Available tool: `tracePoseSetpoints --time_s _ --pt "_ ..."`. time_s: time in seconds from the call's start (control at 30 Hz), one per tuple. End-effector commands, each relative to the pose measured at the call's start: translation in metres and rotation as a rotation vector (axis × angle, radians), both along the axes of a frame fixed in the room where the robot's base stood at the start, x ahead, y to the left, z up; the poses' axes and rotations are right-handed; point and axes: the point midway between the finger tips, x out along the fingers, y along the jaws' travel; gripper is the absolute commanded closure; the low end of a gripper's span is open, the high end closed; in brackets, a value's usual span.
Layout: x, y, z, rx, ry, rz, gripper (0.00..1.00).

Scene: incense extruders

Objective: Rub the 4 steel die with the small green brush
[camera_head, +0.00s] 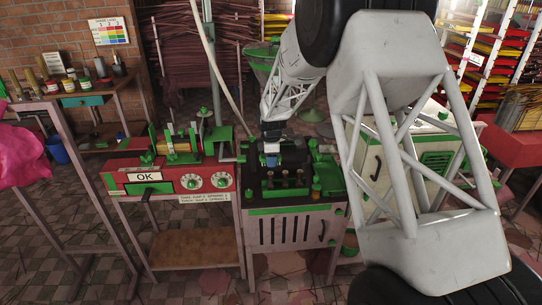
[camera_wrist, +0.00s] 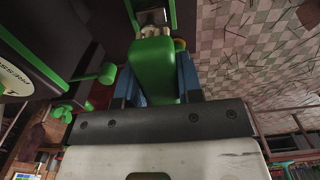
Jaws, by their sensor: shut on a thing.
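My gripper (camera_head: 271,150) hangs over the middle machine, pointing down. Its blue fingers show in the wrist view (camera_wrist: 159,85), shut on the green brush (camera_wrist: 153,68). The brush's green body fills the space between the fingers, and its far end points to a small pale and dark part at the top of that view. Several small upright pieces, which look like the steel dies (camera_head: 278,181), stand in a row on the green-edged top of the middle machine, just below my gripper. Whether the brush touches a die is hidden by the gripper and too small to tell.
A red machine (camera_head: 165,181) with an "OK" panel and dials stands directly left. A cream cabinet (camera_head: 400,150) is at the right, partly behind my arm. A green knob (camera_wrist: 107,74) is close left of the brush in the wrist view.

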Motion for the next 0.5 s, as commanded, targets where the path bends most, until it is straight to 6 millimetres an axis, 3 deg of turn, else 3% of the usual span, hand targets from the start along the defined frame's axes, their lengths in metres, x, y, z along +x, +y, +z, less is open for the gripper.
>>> tracePoseSetpoints --time_s 0.5 --pt "-0.001 0.0 -0.051 0.0 0.003 0.0 0.92"
